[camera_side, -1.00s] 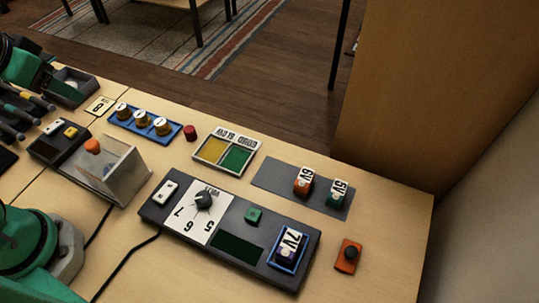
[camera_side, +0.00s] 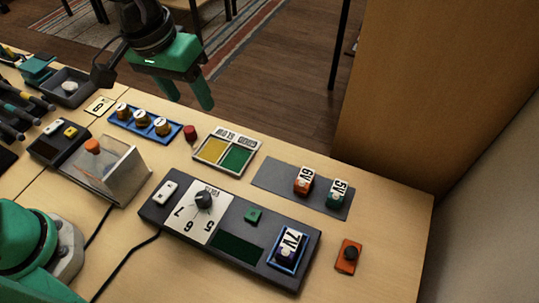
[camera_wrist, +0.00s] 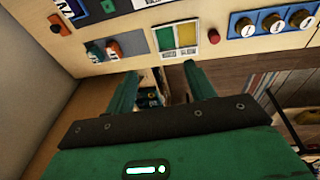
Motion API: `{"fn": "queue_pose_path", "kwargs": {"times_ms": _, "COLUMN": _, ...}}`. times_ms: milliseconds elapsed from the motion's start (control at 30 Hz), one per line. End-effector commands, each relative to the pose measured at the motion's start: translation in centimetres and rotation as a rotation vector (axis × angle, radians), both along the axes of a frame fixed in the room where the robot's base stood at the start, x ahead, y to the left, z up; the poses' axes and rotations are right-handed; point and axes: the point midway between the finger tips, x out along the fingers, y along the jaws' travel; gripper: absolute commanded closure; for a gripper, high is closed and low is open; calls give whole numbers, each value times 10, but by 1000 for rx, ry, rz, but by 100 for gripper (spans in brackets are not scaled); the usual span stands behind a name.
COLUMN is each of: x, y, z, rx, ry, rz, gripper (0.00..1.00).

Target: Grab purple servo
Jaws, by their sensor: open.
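The servo labelled 7V (camera_side: 290,246) has a dark body that looks purple. It sits in a blue-rimmed holder at the right end of the dark control panel in the side view. In the wrist view, part of this blue holder (camera_wrist: 71,10) shows at the upper left, cut by the edge. An orange 6V servo (camera_side: 303,184) and a teal 5V servo (camera_side: 336,195) stand on a grey mat. My gripper (camera_side: 191,103) is open and empty, high above the table's far edge, well away from the 7V servo. Its two fingers also show apart in the wrist view (camera_wrist: 160,76).
The dark panel (camera_side: 160,213) carries a knob and a green button. A yellow and green tray (camera_side: 240,136), a red cap (camera_side: 190,133) and a blue rack (camera_side: 118,124) line the back. A clear box (camera_side: 125,180) stands left. An orange switch (camera_side: 347,257) lies right.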

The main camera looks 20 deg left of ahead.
Motion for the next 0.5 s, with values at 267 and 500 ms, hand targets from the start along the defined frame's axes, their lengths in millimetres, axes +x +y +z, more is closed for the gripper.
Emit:
{"fn": "queue_pose_path", "kwargs": {"times_ms": 267, "x": -10, "y": -89, "z": -33, "rx": 30, "ry": 85, "rz": -10, "gripper": 45}}
{"fn": "queue_pose_path", "kwargs": {"times_ms": 500, "x": -36, "y": -162, "z": -69, "rx": 72, "ry": 141, "rz": -10, "gripper": 45}}
